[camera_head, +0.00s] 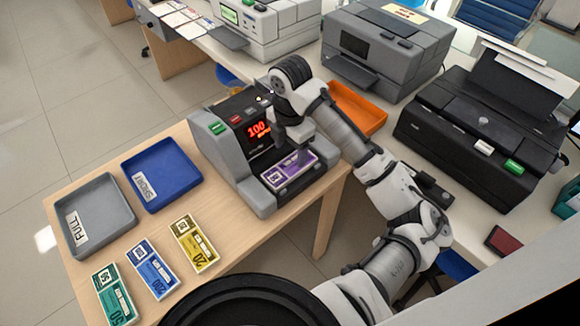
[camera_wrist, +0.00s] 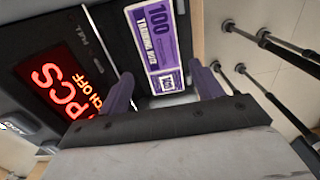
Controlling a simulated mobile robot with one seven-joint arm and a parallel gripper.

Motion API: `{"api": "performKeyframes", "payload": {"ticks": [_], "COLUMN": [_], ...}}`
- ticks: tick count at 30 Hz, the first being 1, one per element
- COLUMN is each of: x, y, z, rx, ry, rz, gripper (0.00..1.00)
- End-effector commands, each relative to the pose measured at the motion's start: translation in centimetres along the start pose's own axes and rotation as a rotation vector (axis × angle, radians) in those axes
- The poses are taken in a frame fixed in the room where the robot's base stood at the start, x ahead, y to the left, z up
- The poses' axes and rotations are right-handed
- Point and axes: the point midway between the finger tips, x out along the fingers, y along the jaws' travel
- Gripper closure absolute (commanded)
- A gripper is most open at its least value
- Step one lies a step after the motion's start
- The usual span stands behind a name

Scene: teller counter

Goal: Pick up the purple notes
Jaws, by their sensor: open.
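The purple notes (camera_head: 290,170) lie flat as a banded bundle on the front tray of the grey counting machine (camera_head: 211,162), whose red display reads 100. In the wrist view the purple notes (camera_wrist: 158,40) lie ahead of my gripper, with 100 printed on them. My gripper (camera_wrist: 158,88) is open, with one finger to each side of the bundle's near end. The fingers seem apart from the notes, and nothing is between them. In the head view my gripper (camera_head: 291,135) hangs just behind and above the notes, its fingertips partly hidden.
A grey FULL tray (camera_head: 125,232) and a blue SHORT tray (camera_head: 190,160) stand at the left. Green (camera_head: 115,295), blue (camera_head: 153,270) and yellow (camera_head: 195,243) note bundles lie in front. An orange tray (camera_head: 365,105) and black printer (camera_head: 480,135) are right of my arm.

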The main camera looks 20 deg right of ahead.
Motion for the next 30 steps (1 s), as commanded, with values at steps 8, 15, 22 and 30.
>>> {"api": "performKeyframes", "payload": {"ticks": [8,15,22,30], "x": [2.1,5.4,5.8,5.8], "y": [-0.2,-0.1,-0.1,-0.1], "z": [0.6,0.9,0.9,0.9], "rx": [0.003,0.002,0.001,0.001], "ry": [0.001,0.000,-0.001,-0.001], "rz": [-0.003,-0.001,0.001,0.001], "gripper": [0.35,0.35,0.35,0.65]}}
